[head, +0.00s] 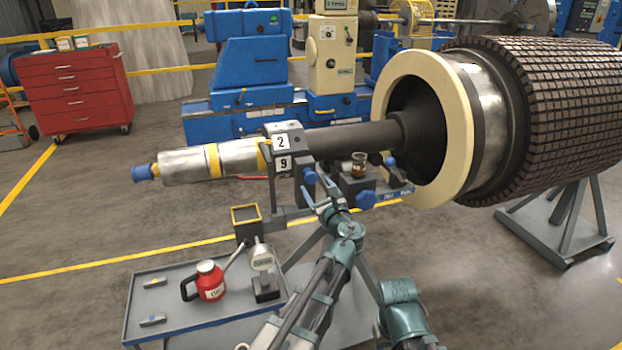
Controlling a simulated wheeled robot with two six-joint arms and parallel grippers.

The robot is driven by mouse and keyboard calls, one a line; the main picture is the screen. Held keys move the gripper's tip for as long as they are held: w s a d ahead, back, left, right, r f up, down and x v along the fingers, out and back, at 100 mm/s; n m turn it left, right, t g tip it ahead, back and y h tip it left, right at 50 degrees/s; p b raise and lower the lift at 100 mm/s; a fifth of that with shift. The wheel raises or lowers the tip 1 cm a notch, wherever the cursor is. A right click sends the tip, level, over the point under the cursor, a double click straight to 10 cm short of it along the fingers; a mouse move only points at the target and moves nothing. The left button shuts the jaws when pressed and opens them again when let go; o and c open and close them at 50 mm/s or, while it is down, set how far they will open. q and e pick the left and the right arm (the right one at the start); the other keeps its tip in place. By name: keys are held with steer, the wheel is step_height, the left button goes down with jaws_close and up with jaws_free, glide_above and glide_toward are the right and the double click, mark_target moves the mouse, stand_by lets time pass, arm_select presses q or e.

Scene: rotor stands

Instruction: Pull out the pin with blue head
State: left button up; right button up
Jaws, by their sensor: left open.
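Several blue-headed parts show on the grey stand (290,213) that carries the shaft. One blue knob (309,176) sits just below the plates marked 2 and 9. A larger blue knob (366,200) sits lower to the right, and a small blue ball (390,161) tops a part further right. I cannot tell for sure which is the pin. My left gripper (319,189) is open, its fingers just below and right of the first blue knob; contact cannot be made out. Only a link of my right arm shows at the bottom; its gripper is out of view.
The rotor shaft (350,138) crosses above my gripper, with a large drum (570,85) to the right. A small glass cup (359,164) stands on the stand.

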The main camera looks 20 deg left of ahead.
mark_target(312, 179)
arm_select(q)
steer(key=x, duration=0.5)
steer(key=shift+w+a, duration=0.25)
steer(key=shift+w, duration=0.05)
jaws_close()
stand_by(1.2)
